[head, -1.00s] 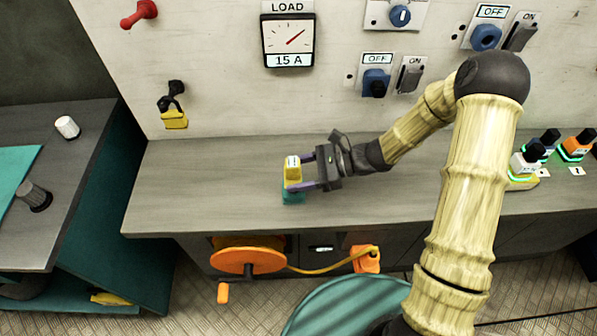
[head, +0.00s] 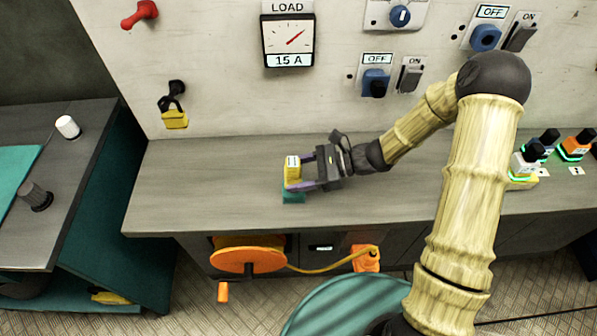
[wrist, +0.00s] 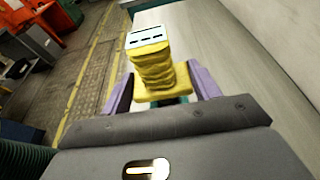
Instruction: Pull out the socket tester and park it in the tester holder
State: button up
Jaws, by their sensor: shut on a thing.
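The socket tester (head: 292,170) is a yellow block with a pale, marked face. It is upright over the counter, between the purple fingers of my gripper (head: 308,172), which is shut on it. In the wrist view the tester (wrist: 152,65) stands between both fingers (wrist: 160,92), its white slotted face at the top. A small teal block (head: 293,197), which looks like the tester holder, is on the counter right under the tester. The tester's lower end is hidden by the fingers, so I cannot tell if it is fully seated in the holder.
The grey counter (head: 215,190) is clear around the gripper. A wall panel with a load gauge (head: 288,40) and switches stands behind. Several small blocks with green-lit bases (head: 525,165) are at the right. An orange cable reel (head: 248,255) is below the front edge.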

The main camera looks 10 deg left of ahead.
jog(key=shift+f+b, duration=1.15)
jog(key=shift+f, duration=0.9)
dwell(0.6)
jog(key=o, duration=1.5)
jog(key=b+v, duration=0.1)
jog(key=v, duration=1.6)
jog(key=shift+w+d, duration=0.2)
jog(key=shift+d, duration=0.05)
